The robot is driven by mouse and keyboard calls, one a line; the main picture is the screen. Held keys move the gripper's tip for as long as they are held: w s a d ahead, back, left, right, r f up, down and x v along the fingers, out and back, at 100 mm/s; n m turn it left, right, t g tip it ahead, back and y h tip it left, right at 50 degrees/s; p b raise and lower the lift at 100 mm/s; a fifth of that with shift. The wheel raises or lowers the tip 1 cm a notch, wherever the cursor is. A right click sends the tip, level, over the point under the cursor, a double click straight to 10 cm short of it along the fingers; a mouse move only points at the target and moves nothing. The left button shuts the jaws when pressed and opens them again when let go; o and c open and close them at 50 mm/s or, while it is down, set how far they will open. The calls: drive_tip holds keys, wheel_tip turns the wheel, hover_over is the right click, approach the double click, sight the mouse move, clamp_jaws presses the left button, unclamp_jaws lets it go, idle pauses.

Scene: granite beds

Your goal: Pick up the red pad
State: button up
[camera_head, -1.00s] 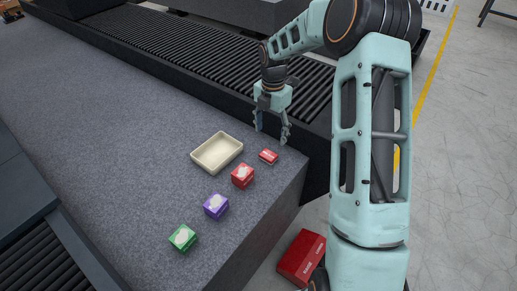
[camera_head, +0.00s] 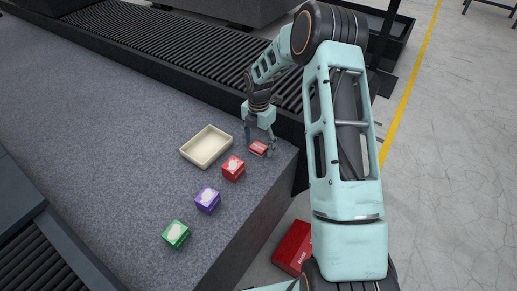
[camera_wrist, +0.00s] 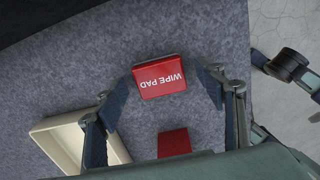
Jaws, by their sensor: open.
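The red pad (camera_head: 258,149) is a small flat red packet lying on the grey granite top near its right edge. In the wrist view the red pad (camera_wrist: 159,77) shows white lettering, "WIPE PAD", upside down. My gripper (camera_head: 259,146) is just above it, pointing down with its fingers spread. In the wrist view my gripper (camera_wrist: 160,112) is open, with one finger on each side of the pad's near end. Nothing is held. I cannot tell how much height is left between the fingertips and the granite.
A cream tray (camera_head: 184,152) lies left of the pad. A red box (camera_head: 232,174), a purple box (camera_head: 207,203) and a green box (camera_head: 175,236) stand in a row toward the front. A roller conveyor (camera_head: 130,50) runs behind. A larger red box (camera_head: 294,247) sits below the edge.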

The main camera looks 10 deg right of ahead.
sight(259, 146)
drive_tip(key=c, duration=1)
drive_tip(key=shift+r, duration=0.45)
wheel_tip(259, 146, up, 2)
drive_tip(key=shift+r, duration=0.15)
drive_tip(key=shift+s+d+r+p, duration=0.15)
drive_tip(key=shift+s+d+r, duration=0.95)
drive_tip(key=shift+s+r, duration=0.75)
drive_tip(key=shift+s+d+r+p, duration=0.15)
drive_tip(key=shift+s+d+r, duration=1.15)
drive_tip(key=shift+s, duration=0.95)
drive_tip(key=shift+s+d+r+p, duration=0.15)
drive_tip(key=shift+s+d+r, duration=0.75)
drive_tip(key=shift+s+r, duration=1.05)
drive_tip(key=shift+s+f, duration=0.1)
drive_tip(key=shift+f, duration=0.05)
